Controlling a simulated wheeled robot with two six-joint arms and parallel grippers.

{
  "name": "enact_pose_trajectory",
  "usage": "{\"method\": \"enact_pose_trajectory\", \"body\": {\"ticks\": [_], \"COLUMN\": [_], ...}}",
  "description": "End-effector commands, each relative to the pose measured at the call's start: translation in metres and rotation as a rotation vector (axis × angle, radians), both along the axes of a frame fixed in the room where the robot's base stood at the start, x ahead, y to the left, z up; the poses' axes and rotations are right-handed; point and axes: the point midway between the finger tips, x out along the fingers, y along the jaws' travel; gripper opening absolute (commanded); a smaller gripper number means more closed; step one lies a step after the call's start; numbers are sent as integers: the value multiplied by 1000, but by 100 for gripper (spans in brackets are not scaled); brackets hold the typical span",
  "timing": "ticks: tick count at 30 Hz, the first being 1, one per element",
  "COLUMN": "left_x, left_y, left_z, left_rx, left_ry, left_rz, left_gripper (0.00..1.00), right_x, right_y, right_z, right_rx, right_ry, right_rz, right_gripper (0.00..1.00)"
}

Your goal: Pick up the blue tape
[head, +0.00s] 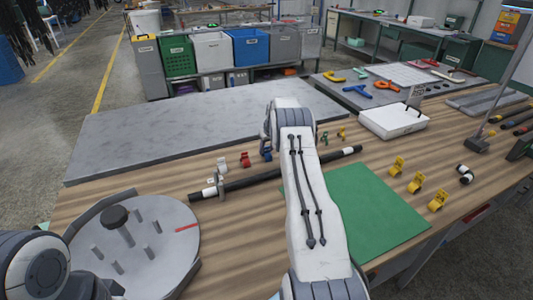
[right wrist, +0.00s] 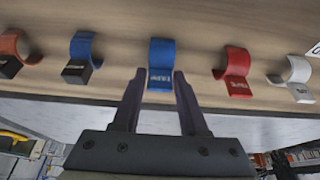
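A small blue curved piece with a dark label (right wrist: 161,65), which looks like the blue tape, is at the centre of the right wrist view. My right gripper (right wrist: 160,78) is open, with its two fingertips at either side of the piece's near end. I cannot tell whether they touch it. A second, darker blue piece (right wrist: 81,57) lies to the left in the wrist view. My left gripper is not in view.
Red (right wrist: 236,70) and white (right wrist: 292,75) pieces sit to the right in the wrist view, an orange one (right wrist: 15,50) far left. A black rod (head: 250,181), a green mat (head: 375,215) and a round pegged plate (head: 150,240) are on the table.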

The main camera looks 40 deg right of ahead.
Motion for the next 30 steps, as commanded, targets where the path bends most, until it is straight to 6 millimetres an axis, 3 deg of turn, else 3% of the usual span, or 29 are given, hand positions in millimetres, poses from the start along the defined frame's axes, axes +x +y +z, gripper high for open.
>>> {"method": "enact_pose_trajectory", "body": {"ticks": [1,3,14,20,23,30], "left_x": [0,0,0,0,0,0], "left_y": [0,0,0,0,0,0], "left_z": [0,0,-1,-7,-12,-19], "left_rx": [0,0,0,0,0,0], "left_ry": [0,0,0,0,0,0], "left_rz": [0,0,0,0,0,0], "left_gripper": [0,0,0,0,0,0], "right_x": [0,0,0,0,1,-26], "right_y": [0,0,0,-1,-1,-53], "right_z": [0,0,3,22,40,73], "right_rx": [0,0,0,-2,-2,-3], "right_ry": [0,0,0,-3,-5,-4], "right_rz": [0,0,0,1,1,-6], "right_gripper": [19,0,0,0,0,0]}}
